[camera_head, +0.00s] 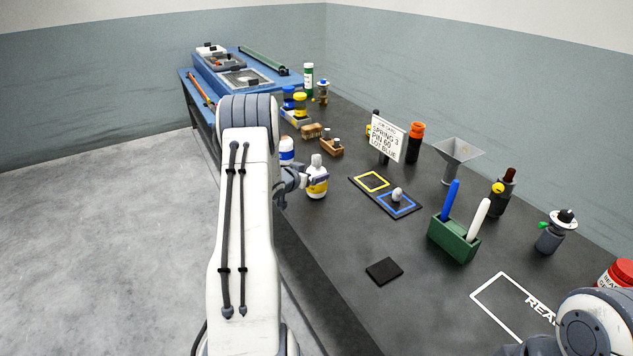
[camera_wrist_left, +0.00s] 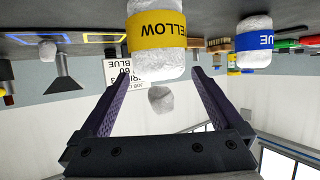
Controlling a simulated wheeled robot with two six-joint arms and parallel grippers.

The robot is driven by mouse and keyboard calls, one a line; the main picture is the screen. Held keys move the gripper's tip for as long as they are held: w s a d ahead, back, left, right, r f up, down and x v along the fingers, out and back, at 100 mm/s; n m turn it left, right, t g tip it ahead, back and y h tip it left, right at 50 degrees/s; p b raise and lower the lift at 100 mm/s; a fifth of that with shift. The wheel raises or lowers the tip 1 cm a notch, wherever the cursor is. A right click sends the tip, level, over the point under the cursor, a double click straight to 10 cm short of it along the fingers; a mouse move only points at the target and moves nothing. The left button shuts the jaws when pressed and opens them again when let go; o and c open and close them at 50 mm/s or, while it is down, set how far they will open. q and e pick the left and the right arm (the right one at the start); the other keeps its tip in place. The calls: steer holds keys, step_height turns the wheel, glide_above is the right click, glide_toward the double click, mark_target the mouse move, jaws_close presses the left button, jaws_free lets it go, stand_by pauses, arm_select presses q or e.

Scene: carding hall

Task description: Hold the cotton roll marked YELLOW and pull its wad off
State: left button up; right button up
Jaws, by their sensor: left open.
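The cotton roll marked YELLOW (camera_head: 317,188) stands upright on the dark table near its left edge. It is a white roll with a yellow band; its label reads upside down in the left wrist view (camera_wrist_left: 160,30). A pale rounded wad (camera_head: 316,160) sits at its top and also shows in the left wrist view (camera_wrist_left: 160,98). My left gripper (camera_wrist_left: 160,76) is open, its two fingers spread on either side of the wad and the roll's top end. In the head view its fingers (camera_head: 312,180) partly cover the roll. I cannot tell whether they touch it. My right gripper is out of view.
A roll with a blue band (camera_head: 287,151) stands just behind. A dark mat (camera_head: 383,193) has yellow and blue outlined squares, with a wad (camera_head: 397,194) on the blue one. A sign (camera_head: 387,138), funnel (camera_head: 458,155) and green holder (camera_head: 453,239) stand to the right.

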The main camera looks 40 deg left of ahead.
mark_target(320, 171)
arm_select(q)
steer(key=shift+w+f, duration=0.25)
steer(key=shift+w, duration=0.4)
steer(key=p+x, duration=0.1)
steer(key=x, duration=0.3)
steer(key=shift+a+f+p, duration=0.1)
steer(key=shift+f+p, duration=0.1)
steer(key=shift+p, duration=0.2)
steer(key=shift+w+f, duration=0.2)
steer(key=shift+w, duration=0.25)
steer(key=c, duration=1.1)
